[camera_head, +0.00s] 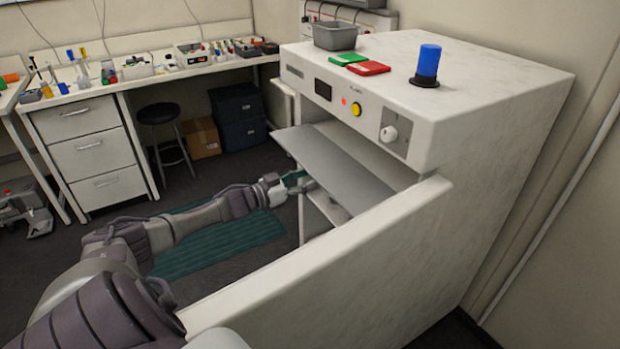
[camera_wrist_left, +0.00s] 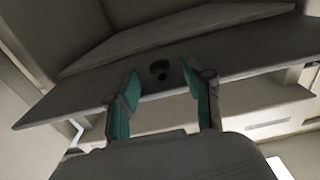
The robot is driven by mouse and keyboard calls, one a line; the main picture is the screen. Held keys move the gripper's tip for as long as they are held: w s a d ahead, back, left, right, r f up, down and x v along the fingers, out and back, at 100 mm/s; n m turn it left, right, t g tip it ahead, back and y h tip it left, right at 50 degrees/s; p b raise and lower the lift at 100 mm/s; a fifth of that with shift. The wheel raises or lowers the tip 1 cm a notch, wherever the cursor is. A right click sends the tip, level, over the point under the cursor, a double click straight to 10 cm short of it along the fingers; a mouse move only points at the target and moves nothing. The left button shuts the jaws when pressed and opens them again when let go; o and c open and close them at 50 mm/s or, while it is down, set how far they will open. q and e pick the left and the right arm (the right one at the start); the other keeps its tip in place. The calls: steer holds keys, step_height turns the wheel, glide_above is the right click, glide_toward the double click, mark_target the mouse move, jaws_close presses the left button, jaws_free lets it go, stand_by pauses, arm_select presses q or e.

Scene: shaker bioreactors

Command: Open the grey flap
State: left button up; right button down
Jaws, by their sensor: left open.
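The grey flap (camera_head: 335,168) is a long flat plate across the front opening of the white shaker cabinet (camera_head: 480,130). It sits tilted out of the opening, below the control panel. My left gripper (camera_head: 298,183) reaches in from the left and is at the flap's lower left side, its fingertips partly hidden. In the left wrist view, my left gripper (camera_wrist_left: 165,85) is open with teal finger pads apart. A broad grey plate, which looks like the flap (camera_wrist_left: 75,104), spans beyond the fingers, with a dark round knob or hole between them. Contact cannot be told.
The cabinet's white door (camera_head: 330,265) stands open in front. On top are a grey bin (camera_head: 334,36), green and red flat items and a blue cylinder (camera_head: 428,62). A bench (camera_head: 150,75) and stool (camera_head: 160,115) stand at the back left. The floor between is open.

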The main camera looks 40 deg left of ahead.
arm_select(q)
steer(key=shift+x, duration=0.9)
jaws_close()
